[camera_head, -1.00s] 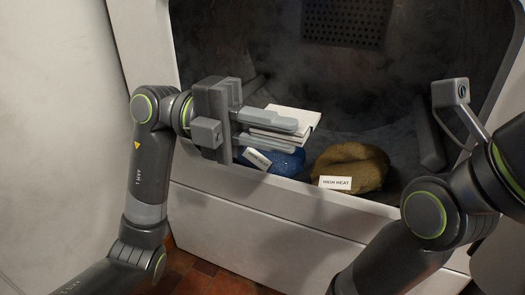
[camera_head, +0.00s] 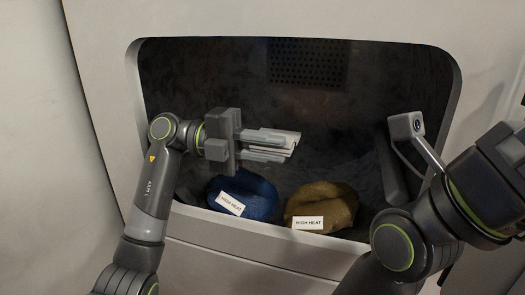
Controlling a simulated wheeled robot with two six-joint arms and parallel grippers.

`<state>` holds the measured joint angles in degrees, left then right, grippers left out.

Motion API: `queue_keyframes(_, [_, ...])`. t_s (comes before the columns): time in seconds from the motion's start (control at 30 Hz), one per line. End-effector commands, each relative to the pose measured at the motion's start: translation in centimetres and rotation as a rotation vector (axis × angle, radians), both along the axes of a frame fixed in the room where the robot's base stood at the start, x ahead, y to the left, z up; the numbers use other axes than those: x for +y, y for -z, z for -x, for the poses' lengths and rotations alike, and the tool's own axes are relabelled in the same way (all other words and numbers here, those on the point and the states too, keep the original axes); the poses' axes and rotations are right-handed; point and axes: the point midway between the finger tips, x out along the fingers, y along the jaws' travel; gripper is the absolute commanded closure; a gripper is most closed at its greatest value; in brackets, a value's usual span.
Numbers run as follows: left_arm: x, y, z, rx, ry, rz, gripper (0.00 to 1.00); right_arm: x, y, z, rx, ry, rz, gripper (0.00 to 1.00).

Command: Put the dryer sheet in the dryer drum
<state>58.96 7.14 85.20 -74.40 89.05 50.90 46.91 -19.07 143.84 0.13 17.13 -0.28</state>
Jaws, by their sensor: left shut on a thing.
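A white dryer sheet (camera_head: 284,137) is in the jaws of my left gripper (camera_head: 266,146), which is shut on it. The gripper points right and holds the sheet in front of the dark dryer drum (camera_head: 200,75), above the clothes at its lower front. How deep the gripper is inside the opening is hard to tell. My right arm comes in at the right, but its gripper is not in view.
A blue bundle (camera_head: 256,195) and a brown bundle (camera_head: 322,203), each with a HIGH HEAT label, lie at the front of the drum. A ridge (camera_head: 389,166) stands on the drum's right side. A small camera-like head (camera_head: 405,126) on a stalk shows near the right rim.

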Motion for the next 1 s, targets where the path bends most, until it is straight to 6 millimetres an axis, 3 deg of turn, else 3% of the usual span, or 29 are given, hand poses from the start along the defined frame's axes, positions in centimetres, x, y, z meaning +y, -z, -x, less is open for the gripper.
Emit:
queue_keyframes(0.47, [-0.32,0.02,-0.85,-0.001,0.000,0.000,1.00,-0.05,-0.04,-0.32,0.015,0.004,0.001,0.07])
queue_keyframes(0.5, [-0.31,0.01,-0.86,-0.001,0.000,0.000,0.80,-0.05,-0.04,-0.31,0.015,0.004,0.000,0.07])
queue_keyframes(0.67, [-0.31,0.02,-0.85,-0.001,0.000,0.000,0.59,-0.05,-0.05,-0.31,0.015,0.003,0.001,0.07])
queue_keyframes(1.0, [-0.29,-0.11,-0.85,-0.001,0.000,0.000,0.57,0.00,-0.34,-0.09,0.004,0.000,0.000,0.07])
